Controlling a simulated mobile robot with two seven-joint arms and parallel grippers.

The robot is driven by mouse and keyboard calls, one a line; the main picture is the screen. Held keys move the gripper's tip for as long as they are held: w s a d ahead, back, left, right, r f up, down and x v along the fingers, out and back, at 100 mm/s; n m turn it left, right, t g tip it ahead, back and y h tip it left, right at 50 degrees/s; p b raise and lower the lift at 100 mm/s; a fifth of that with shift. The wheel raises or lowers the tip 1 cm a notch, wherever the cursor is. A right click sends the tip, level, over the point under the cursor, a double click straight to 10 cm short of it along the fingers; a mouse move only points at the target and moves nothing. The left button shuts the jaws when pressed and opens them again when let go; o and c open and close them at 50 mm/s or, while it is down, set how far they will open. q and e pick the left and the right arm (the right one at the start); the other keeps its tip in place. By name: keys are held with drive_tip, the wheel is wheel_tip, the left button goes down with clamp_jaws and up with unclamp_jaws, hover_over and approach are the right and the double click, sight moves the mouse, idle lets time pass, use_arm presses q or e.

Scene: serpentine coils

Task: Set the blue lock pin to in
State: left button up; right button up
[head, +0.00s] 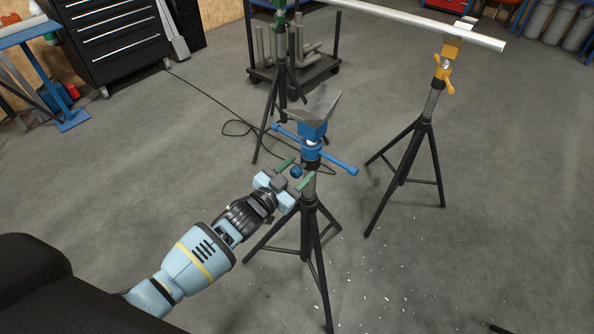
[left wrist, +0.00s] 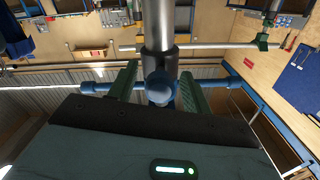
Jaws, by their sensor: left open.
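The blue lock pin (head: 296,172) has a round knob on the near side of the blue-headed stand (head: 312,140), below its blue cross handle. In the left wrist view the knob (left wrist: 160,88) faces the camera in front of the grey post. My left gripper (head: 297,173) is open, with one green finger on each side of the knob. In the left wrist view the fingers of my left gripper (left wrist: 158,90) show gaps to the knob on both sides. How far the pin sits in the post is hidden behind its knob. My right gripper is not in view.
The stand has a V-shaped grey top (head: 318,105) and black tripod legs. An orange-headed stand (head: 430,105) to the right bears a long pale pipe (head: 420,20). A cart with pipe pieces (head: 295,70) stands behind. A black cable lies on the floor.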

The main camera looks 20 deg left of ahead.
use_arm(q)
drive_tip(key=shift+s+a, duration=0.2)
drive_tip(key=shift+s, duration=0.25)
drive_tip(key=v, duration=0.7)
drive_tip(key=shift+p, duration=0.3)
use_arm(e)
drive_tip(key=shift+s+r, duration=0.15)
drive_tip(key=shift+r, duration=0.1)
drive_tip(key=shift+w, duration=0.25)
use_arm(q)
drive_tip(key=s+f+n+g+y+p, duration=0.2)
drive_tip(key=s+g+p, duration=0.2)
drive_tip(key=s, duration=1.5)
drive_tip(key=s+f+n+g+y+p, duration=0.2)
drive_tip(key=s+p, duration=0.4)
drive_tip(key=s, duration=1.3)
drive_tip(key=shift+s+d+f+n+g+p, duration=0.3)
drive_tip(key=shift+d+f+n+g+p, duration=0.15)
drive_tip(key=shift+g, duration=0.65)
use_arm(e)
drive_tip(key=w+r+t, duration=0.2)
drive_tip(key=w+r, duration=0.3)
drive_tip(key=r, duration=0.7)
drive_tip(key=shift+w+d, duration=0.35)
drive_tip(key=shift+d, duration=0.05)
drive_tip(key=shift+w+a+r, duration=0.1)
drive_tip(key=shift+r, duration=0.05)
